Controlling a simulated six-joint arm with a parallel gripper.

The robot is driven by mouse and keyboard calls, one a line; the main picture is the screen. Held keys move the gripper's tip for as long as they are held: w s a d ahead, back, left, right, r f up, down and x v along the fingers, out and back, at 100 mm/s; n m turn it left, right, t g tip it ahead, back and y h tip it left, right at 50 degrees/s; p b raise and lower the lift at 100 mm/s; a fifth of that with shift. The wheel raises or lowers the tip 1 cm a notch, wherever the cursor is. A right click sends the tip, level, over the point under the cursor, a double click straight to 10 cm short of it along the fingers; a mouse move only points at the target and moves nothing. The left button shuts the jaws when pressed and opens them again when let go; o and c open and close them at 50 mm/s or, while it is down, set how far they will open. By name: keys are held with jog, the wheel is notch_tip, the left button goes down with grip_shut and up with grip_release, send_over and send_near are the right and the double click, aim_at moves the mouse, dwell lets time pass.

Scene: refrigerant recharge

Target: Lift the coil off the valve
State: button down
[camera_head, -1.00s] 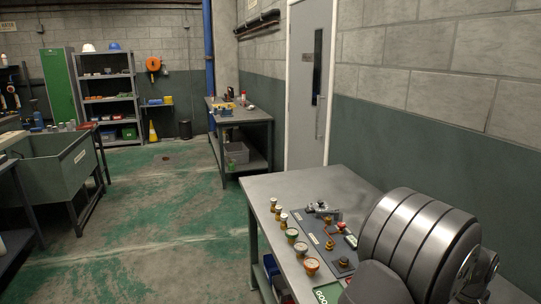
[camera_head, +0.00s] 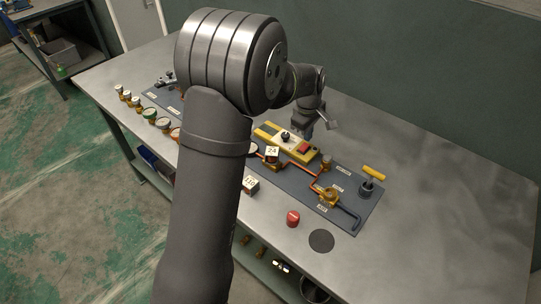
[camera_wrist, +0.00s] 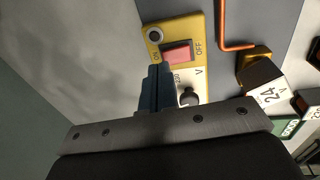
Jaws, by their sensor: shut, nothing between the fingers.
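A white-and-dark block coil marked 24 (camera_head: 272,151) sits on the brass fitting of a valve on the dark board. In the wrist view the 24 V coil (camera_wrist: 265,91) is on the right, with the brass part (camera_wrist: 254,60) beside it. A second labelled block (camera_head: 250,185) lies on the bench in front of the board. My gripper (camera_head: 307,134) is over the far side of the yellow switch box (camera_head: 268,131), apart from the coil. In the wrist view my gripper's blue fingers (camera_wrist: 157,72) are shut and empty, beside the red switch (camera_wrist: 177,52).
Copper pipe (camera_head: 302,165) runs along the board to another brass fitting (camera_head: 328,195). A yellow-handled tool (camera_head: 373,172) stands at the board's right end. A red-topped can (camera_head: 293,218) and a dark disc (camera_head: 321,240) are at the front edge. The bench's right side is clear.

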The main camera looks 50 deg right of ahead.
dwell(0.3)
jog(key=c, duration=0.8)
grip_release()
jog(key=shift+c, duration=0.2)
jog(key=w+a+r+m, duration=0.2)
jog(key=a+r+m, duration=0.2)
jog(key=a+r, duration=0.25)
jog(key=m+t, duration=0.1)
jog(key=m, duration=0.7)
send_near(272, 151)
notch_tip(272, 151, down, 5)
jog(key=shift+f, duration=0.15)
jog(key=shift+w+d+f, duration=0.15)
jog(key=shift+d+f, duration=0.1)
jog(key=shift+f, duration=0.6)
jog(key=shift+w+d+f, duration=0.15)
jog(key=shift+d+f, duration=0.1)
jog(key=shift+f, duration=0.6)
jog(key=shift+w+d+f, duration=0.15)
jog(key=shift+d+f, duration=0.15)
jog(key=shift+f, duration=0.5)
